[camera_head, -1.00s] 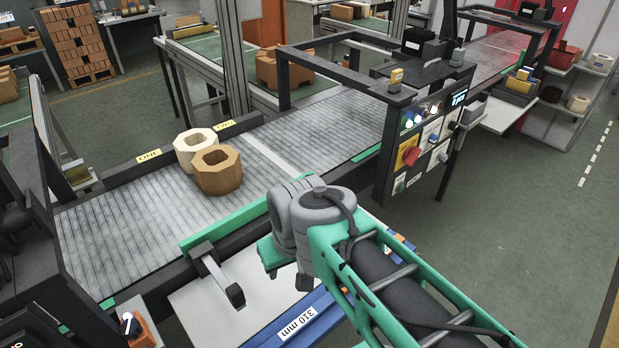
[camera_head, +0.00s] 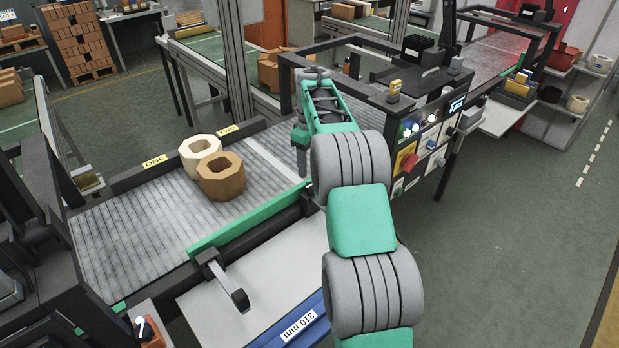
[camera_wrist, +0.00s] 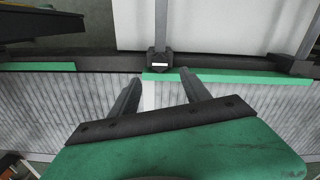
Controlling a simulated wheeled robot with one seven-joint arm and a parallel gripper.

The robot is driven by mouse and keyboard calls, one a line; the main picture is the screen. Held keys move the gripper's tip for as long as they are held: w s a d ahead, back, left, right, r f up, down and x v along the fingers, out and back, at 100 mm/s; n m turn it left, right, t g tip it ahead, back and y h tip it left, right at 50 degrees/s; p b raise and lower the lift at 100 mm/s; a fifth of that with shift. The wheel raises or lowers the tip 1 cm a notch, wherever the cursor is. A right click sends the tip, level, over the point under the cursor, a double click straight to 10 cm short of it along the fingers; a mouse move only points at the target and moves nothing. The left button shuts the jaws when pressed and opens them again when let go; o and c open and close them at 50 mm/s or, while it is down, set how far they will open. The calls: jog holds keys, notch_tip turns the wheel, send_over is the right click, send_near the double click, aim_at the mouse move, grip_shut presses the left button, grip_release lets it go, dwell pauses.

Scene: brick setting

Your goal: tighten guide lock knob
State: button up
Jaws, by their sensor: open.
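A small dark knob with a white mark (camera_wrist: 160,62) sits on the black side rail of the conveyor in the wrist view, at the end of a grey bar. A green guide strip (camera_wrist: 215,76) runs beside it; the strip also shows in the head view (camera_head: 245,222). My gripper (camera_wrist: 160,77) is open and empty, its two fingers apart over the conveyor edge and pointing towards the knob, with no clear contact. In the head view my gripper (camera_head: 301,160) hangs over the belt, mostly hidden by my arm. A black lever handle (camera_head: 228,285) lies left of my arm.
Two octagonal blocks, cream (camera_head: 199,152) and brown (camera_head: 221,177), stand on the belt (camera_head: 135,225) left of my arm. A control panel (camera_head: 425,140) with a red knob and a black frame stands close to the right. Open floor (camera_head: 510,240) lies farther right.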

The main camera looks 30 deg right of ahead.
aim_at(309, 185)
notch_tip(309, 185, down, 8)
jog(key=shift+a+r+p, duration=0.1)
jog(key=shift+r+p, duration=0.1)
jog(key=shift+p, duration=0.45)
grip_shut()
